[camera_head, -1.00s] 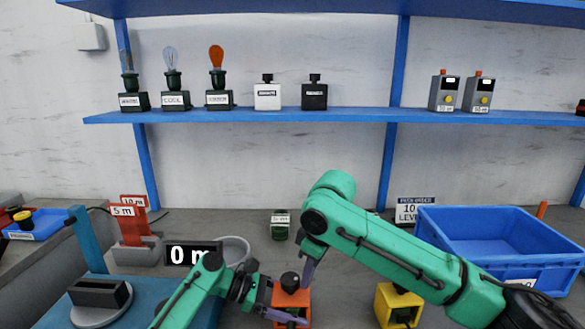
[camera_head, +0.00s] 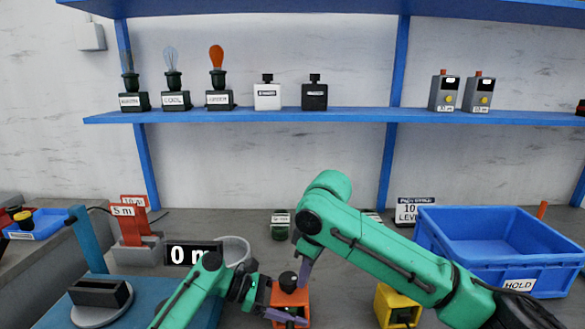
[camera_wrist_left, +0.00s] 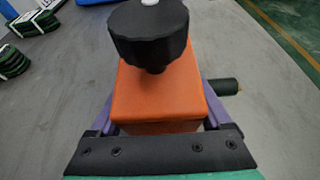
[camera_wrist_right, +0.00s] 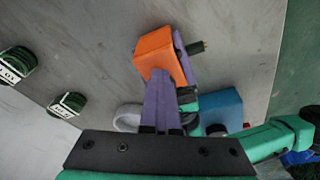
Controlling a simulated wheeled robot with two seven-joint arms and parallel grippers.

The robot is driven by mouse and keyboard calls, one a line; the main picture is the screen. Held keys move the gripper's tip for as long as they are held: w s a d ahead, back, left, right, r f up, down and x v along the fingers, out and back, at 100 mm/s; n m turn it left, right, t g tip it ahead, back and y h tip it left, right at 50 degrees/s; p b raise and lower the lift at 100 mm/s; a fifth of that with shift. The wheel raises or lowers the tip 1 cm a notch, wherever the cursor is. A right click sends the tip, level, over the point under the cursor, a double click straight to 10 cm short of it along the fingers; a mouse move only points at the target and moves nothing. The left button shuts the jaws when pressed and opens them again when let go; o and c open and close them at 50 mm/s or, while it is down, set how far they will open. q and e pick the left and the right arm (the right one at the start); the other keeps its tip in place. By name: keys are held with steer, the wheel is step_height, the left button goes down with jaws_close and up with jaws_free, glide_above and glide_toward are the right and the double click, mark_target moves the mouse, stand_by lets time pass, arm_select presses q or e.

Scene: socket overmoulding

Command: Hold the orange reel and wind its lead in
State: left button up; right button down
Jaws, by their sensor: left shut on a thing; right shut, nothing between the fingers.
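The orange reel (camera_head: 290,299) stands on the bench at the bottom middle of the head view, with a black knob (camera_head: 289,281) on top. My left gripper (camera_head: 289,318) is shut on the reel; in the left wrist view its purple fingers flank the orange body (camera_wrist_left: 158,100), below the large knob (camera_wrist_left: 150,35). A short dark stub (camera_wrist_left: 224,86) sticks out on the right there. My right gripper (camera_head: 304,270) is shut and empty, its fingertips beside the knob. In the right wrist view its closed fingers (camera_wrist_right: 160,82) overlap the reel (camera_wrist_right: 155,50); the knob is hidden there. I cannot tell whether they touch it.
A yellow block (camera_head: 397,306) stands right of the reel, under my right arm. A blue crate (camera_head: 505,272) is farther right. A display reading "0 m" (camera_head: 190,253), a grey round dish (camera_head: 236,249) and a red stand (camera_head: 130,228) are left. A green spool (camera_head: 280,224) stands behind.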

steer(key=shift+s+a, duration=0.4)
steer(key=shift+a, duration=0.05)
steer(key=shift+s, duration=0.1)
steer(key=shift+s+d, duration=0.2)
steer(key=shift+d, duration=0.05)
steer(key=a+v, duration=0.1)
steer(key=v, duration=0.5)
steer(key=shift+w, duration=0.4)
steer(key=shift+d, duration=0.1)
